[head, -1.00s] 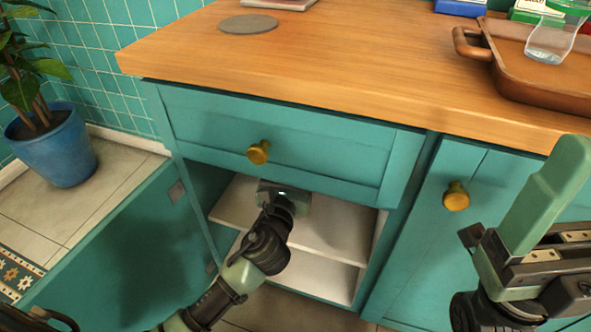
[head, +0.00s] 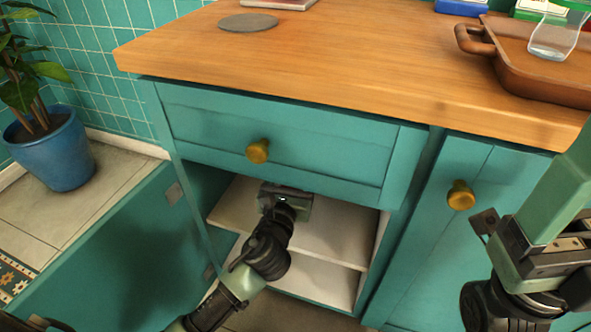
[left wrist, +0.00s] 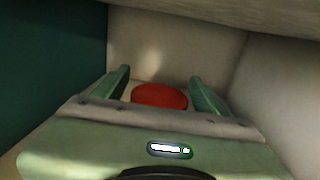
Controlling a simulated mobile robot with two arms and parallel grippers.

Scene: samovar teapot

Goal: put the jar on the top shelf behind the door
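A red rounded thing (left wrist: 159,96), likely the jar's lid, shows between the fingers of my left gripper (left wrist: 162,90) in the left wrist view. The fingers stand apart, with a gap visible on each side of it. The jar's body is hidden. In the head view my left arm reaches into the open cabinet, with the gripper (head: 284,193) over the top shelf (head: 325,240), below the drawer. The fingertips and jar are hidden there. The cabinet door (head: 110,250) stands open at the left. My right gripper (head: 495,225) is at the right; its fingers are unclear.
A drawer with a brass knob (head: 258,151) hangs just above my left gripper. A lower shelf (head: 325,282) lies beneath. A closed door with a knob (head: 461,195) is near my right arm. A brown tray (head: 545,75) stands on the counter (head: 350,60). A potted plant (head: 55,150) is at left.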

